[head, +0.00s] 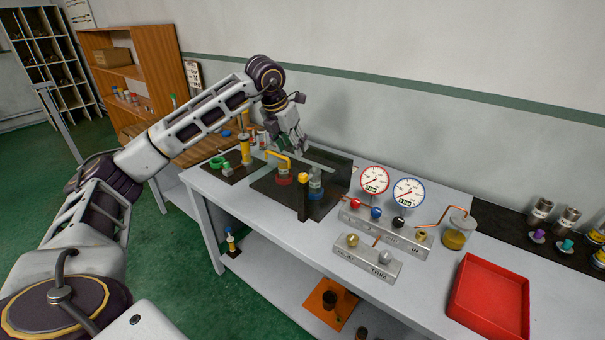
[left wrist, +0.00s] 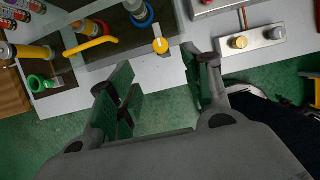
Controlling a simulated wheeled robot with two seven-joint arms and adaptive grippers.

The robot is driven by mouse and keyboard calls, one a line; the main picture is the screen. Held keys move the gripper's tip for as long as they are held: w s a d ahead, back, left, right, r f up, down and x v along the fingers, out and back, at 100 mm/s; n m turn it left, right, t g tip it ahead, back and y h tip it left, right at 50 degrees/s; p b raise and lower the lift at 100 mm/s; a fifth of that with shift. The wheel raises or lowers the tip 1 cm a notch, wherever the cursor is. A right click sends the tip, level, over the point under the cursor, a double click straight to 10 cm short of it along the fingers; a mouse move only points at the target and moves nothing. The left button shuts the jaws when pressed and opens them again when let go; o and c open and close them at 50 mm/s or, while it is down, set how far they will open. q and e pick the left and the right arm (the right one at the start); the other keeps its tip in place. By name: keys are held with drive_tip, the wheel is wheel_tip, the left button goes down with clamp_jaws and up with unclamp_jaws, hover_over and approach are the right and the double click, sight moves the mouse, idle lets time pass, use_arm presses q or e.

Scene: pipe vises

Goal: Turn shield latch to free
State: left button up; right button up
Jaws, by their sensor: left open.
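A yellow knob with a pale pointer mark (left wrist: 160,45) sits at the front edge of the dark vise board; it looks like the shield latch. In the head view it is the yellow piece (head: 303,177) on top of a dark upright post (head: 304,204). A dark panel (head: 333,165) stands behind the board. My right gripper is not in view.
A yellow bent handle (head: 278,157) on a red vise and a blue vise (head: 315,184) crowd the board. A yellow cylinder (head: 245,149) stands left. Gauges (head: 375,179), a valve block (head: 385,232) and a red tray (head: 490,296) are right.

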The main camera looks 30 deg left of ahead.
sight(303, 175)
use_arm(q)
drive_tip(key=shift+f, duration=0.15)
drive_tip(key=p+x, duration=0.1)
drive_tip(key=x, duration=1.1)
drive_tip(key=shift+w+f, duration=0.25)
drive_tip(key=shift+f, duration=0.1)
drive_tip(key=shift+w+f+p, duration=0.1)
drive_tip(key=shift+f+p, duration=0.2)
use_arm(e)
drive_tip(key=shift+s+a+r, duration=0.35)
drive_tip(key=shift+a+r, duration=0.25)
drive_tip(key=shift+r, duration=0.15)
use_arm(q)
drive_tip(key=c, duration=1)
